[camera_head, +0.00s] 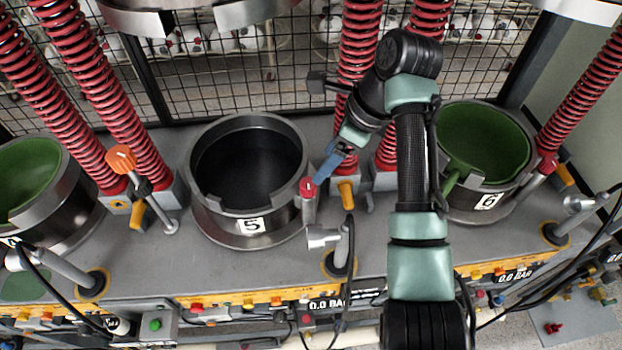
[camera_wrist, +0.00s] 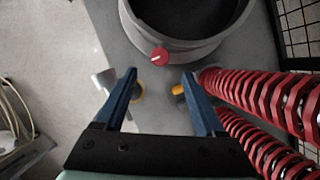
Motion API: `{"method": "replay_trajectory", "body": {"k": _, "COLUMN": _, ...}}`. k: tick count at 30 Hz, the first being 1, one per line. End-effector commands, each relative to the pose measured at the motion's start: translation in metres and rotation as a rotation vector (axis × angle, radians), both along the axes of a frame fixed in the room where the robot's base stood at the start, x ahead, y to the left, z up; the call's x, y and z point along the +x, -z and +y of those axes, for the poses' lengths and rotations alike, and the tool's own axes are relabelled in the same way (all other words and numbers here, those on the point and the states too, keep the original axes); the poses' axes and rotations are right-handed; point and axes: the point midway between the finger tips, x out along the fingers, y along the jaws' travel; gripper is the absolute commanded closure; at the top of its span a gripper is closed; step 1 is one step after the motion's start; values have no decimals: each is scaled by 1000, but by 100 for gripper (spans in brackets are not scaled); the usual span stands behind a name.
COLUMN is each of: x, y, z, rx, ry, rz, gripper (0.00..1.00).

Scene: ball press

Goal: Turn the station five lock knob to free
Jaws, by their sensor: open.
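Station five is a dark open pot (camera_head: 212,215) with a "5" label in the head view; its rim also shows in the wrist view (camera_wrist: 190,45). A red knob (camera_head: 308,187) with a white mark sits on a short post at the pot's right side. In the wrist view the knob (camera_wrist: 160,56) is just beyond my fingertips, its white mark pointing left. My gripper (camera_head: 326,168) is open and empty, close to the knob; its blue fingers (camera_wrist: 160,76) are spread on either side of the line to it. I cannot tell the exact gap in height.
Red ribbed columns (camera_head: 358,50) stand behind and right of the knob. A yellow handle (camera_head: 347,192) is right of it, and a grey nozzle (camera_head: 325,238) stands in front. Station six's green-lined pot (camera_head: 480,198) is farther right.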

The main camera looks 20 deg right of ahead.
Motion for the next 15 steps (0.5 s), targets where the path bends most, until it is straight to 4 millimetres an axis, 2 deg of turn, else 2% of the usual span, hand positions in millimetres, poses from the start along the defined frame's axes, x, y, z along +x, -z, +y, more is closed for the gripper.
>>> {"method": "replay_trajectory", "body": {"k": 1, "x": 2, "y": 11, "z": 4, "rx": 2, "ry": -2, "rz": 4, "gripper": 29}}
{"method": "replay_trajectory", "body": {"k": 9, "x": 15, "y": 55, "z": 18, "rx": 0, "ry": -1, "rz": 1, "gripper": 29}}
{"method": "replay_trajectory", "body": {"k": 15, "x": 21, "y": 73, "z": 23, "rx": -1, "ry": -1, "rz": -1, "gripper": 29}}
